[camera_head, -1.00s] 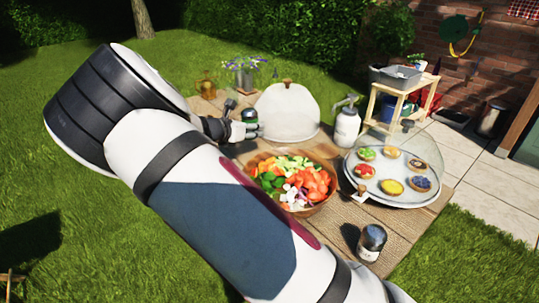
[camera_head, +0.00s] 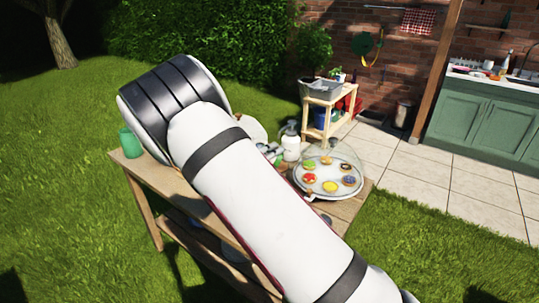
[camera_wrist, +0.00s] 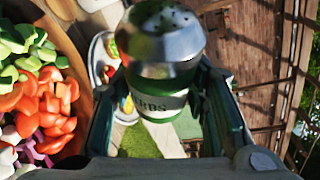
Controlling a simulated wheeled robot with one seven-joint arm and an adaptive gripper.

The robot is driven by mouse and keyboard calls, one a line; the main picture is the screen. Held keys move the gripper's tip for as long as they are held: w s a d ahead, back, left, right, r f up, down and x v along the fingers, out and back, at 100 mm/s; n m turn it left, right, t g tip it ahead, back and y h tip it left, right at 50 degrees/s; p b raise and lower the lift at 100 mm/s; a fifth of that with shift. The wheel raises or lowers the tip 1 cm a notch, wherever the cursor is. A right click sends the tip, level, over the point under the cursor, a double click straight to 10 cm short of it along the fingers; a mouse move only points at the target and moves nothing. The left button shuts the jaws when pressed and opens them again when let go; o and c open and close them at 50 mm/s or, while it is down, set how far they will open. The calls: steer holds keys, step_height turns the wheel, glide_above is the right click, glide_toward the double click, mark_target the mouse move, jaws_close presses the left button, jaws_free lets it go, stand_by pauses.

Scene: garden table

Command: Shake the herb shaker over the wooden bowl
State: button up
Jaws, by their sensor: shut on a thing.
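The herb shaker (camera_wrist: 160,65) has a shiny domed metal cap with holes, a pale label ending in "RBS" and a green lower part. My gripper (camera_wrist: 158,88) is shut on it, one finger at each side, in the wrist view. The cap faces the camera. The wooden bowl (camera_wrist: 82,112) shows its rim at the left of the wrist view, beside the shaker. It holds chopped orange-red, green, white and purple vegetables. In the head view my arm hides the bowl, and I cannot make out the gripper and shaker there.
The wooden table (camera_head: 158,178) stands on grass. A green cup (camera_head: 129,142) is at its left end. Behind my arm are a partly hidden pale dome (camera_head: 252,130) and a white pump bottle (camera_head: 290,147). A covered tray of tarts (camera_head: 328,190) sits at the right.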

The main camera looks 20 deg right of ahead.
steer(key=shift+s+d+r+n, duration=0.2)
steer(key=shift+s+n, duration=0.1)
steer(key=shift+s, duration=0.15)
steer(key=n+b, duration=0.1)
steer(key=n+h, duration=0.1)
steer(key=n, duration=0.1)
steer(key=shift+w+f+t+h+b, duration=0.1)
steer(key=shift+f+t+h+b, duration=0.05)
steer(key=shift+t+h+b, duration=0.2)
steer(key=n+t+b, duration=0.1)
steer(key=n, duration=0.2)
steer(key=shift+n+h, duration=0.3)
steer(key=shift+h, duration=0.05)
steer(key=n, duration=0.1)
steer(key=n+t, duration=0.1)
steer(key=a+n, duration=0.1)
steer(key=n, duration=0.1)
steer(key=shift+w+f+t+b, duration=0.2)
steer(key=shift+w+t+b, duration=0.05)
steer(key=shift+t+b, duration=0.15)
steer(key=n, duration=0.2)
steer(key=a+n+t, duration=0.1)
steer(key=n, duration=0.1)
steer(key=n+t, duration=0.1)
steer(key=n, duration=0.1)
steer(key=shift+w+a+f, duration=0.15)
steer(key=shift+w+f, duration=0.05)
steer(key=shift+w, duration=0.2)
